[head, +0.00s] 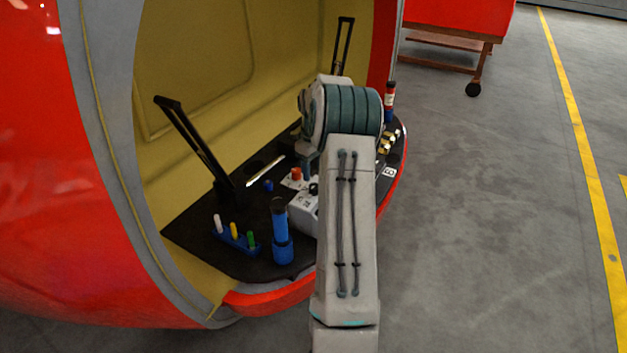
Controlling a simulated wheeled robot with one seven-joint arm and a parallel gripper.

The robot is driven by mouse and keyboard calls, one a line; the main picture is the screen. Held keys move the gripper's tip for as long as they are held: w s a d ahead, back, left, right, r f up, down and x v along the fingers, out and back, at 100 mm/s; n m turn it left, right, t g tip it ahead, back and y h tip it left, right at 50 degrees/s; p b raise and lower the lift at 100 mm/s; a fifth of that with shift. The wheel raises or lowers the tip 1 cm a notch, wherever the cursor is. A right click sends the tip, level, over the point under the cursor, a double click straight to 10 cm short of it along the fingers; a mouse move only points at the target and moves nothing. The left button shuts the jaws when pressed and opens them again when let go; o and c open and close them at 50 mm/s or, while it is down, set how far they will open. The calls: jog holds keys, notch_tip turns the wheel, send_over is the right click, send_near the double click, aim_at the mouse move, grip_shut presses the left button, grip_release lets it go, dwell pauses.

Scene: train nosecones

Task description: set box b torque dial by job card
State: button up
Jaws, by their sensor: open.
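A grey-white box (302,211) with small dark markings stands on the black shelf inside the red nosecone, partly behind my arm. A black knob (313,189) shows at its top right. Just behind it is a pale box top (292,183) with a red knob (297,173). A white label with a dark letter (389,172), perhaps B, lies at the shelf's right edge. I cannot tell which box is box b, nor read any dial setting or job card. My gripper (307,168) is open, mostly hidden by my wrist and arm, near the boxes.
A blue cylinder (282,238) stands in front. A blue rack (236,241) holds white, yellow and green pieces. Brass parts (387,142) and a red-blue cylinder (389,100) stand right. Black struts (195,140) rise from the shelf. The floor at right is clear.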

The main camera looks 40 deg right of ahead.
notch_tip(320, 180, up, 8)
jog(key=shift+f, duration=0.25)
dwell(0.4)
